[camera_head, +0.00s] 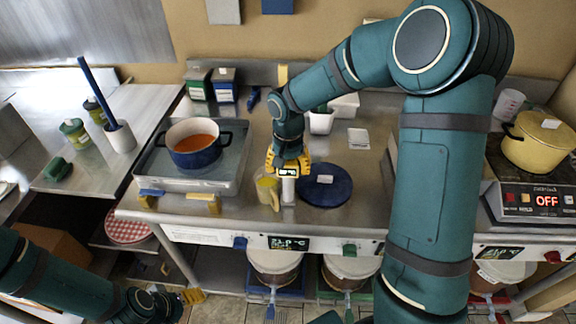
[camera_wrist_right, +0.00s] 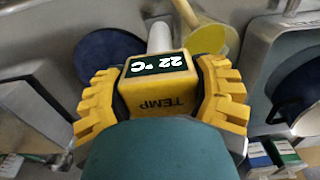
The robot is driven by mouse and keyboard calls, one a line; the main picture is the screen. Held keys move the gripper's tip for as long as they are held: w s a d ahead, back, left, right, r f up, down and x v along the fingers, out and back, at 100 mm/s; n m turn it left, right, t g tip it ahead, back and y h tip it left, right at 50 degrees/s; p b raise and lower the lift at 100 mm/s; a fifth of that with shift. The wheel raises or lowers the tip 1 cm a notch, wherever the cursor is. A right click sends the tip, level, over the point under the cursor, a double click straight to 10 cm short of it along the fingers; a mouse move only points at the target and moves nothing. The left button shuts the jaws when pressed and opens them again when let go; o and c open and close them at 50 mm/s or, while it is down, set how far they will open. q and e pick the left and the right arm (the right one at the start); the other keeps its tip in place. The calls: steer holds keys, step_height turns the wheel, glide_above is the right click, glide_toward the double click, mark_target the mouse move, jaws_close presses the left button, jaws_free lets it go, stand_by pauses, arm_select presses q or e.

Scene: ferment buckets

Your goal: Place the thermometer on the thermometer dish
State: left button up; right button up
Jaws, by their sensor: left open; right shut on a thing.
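The thermometer (camera_wrist_right: 160,88) is a yellow block with a dark display reading 22 °C and the word TEMP. My right gripper (camera_wrist_right: 165,95) is shut on it, one yellow finger on each side. In the head view the thermometer (camera_head: 288,171) is held above the counter, between the blue pot and a dark blue round disc (camera_head: 325,186) with a white label. A pale cylinder (camera_head: 288,191) shows just below it; I cannot tell if it is the probe. No dish is clearly marked as the thermometer dish. My left gripper (camera_head: 192,296) is open and empty, low at the left.
A blue pot (camera_head: 195,144) of orange liquid sits on a metal tray (camera_head: 226,172). White containers (camera_head: 322,121) stand behind. A yellow pot (camera_head: 538,142) is at the far right. My right arm hides part of the counter.

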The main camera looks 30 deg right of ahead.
steer(key=shift+f, duration=0.15)
steer(key=o, duration=1.4)
